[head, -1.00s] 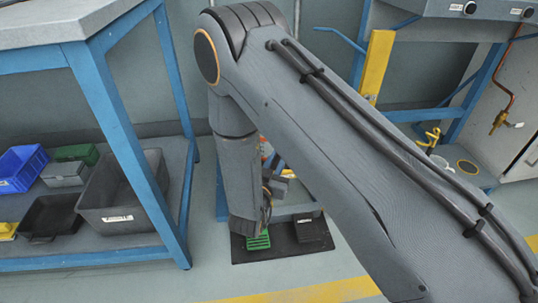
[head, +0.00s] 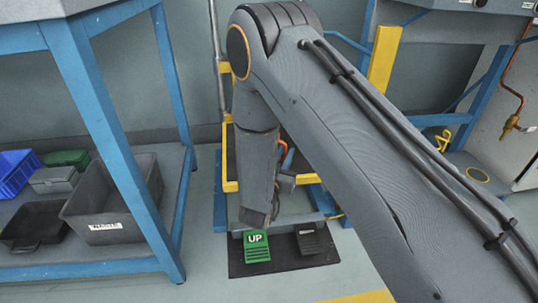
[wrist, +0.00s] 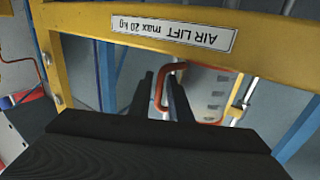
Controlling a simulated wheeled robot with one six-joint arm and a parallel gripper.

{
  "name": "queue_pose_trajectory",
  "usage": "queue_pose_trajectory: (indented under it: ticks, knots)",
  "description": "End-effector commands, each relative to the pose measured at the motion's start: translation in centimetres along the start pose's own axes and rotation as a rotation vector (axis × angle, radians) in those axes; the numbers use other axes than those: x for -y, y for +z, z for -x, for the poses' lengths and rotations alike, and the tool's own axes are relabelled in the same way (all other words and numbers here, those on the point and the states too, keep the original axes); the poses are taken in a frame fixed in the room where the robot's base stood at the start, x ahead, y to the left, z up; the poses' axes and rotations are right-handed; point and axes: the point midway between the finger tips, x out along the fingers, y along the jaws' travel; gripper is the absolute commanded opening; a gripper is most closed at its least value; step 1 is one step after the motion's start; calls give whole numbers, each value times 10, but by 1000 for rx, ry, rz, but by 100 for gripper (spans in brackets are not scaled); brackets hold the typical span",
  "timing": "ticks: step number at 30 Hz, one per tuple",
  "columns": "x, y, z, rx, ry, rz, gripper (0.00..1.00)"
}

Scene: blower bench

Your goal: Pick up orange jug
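No whole orange jug can be made out. An orange-red curved piece (wrist: 157,88) shows between and beyond my fingers in the wrist view; I cannot tell whether it is the jug's handle or a pipe. A small orange piece (head: 284,150) shows beside my forearm in the head view, mostly hidden. My gripper (wrist: 161,76) has its two dark fingers apart, with no grasp visible.
A yellow bar (wrist: 85,20) labelled "AIR LIFT max 20 kg" crosses close in the wrist view. Below my arm are a green UP pedal (head: 257,247) and a black pedal (head: 310,240). A blue-framed bench (head: 110,140) with a grey bin (head: 105,230) stands left.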

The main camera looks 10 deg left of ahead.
Motion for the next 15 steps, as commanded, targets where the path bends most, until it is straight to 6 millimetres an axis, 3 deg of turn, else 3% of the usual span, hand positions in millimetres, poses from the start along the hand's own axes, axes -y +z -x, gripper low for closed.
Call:
queue_pose_trajectory:
  ticks: [6, 10, 15]
  knots:
    - [1, -1, -1, 0, -2, 0, 18]
    - [1, -1, -1, 0, -1, 0, 0]
    - [1, -1, -1, 0, -1, -1, 0]
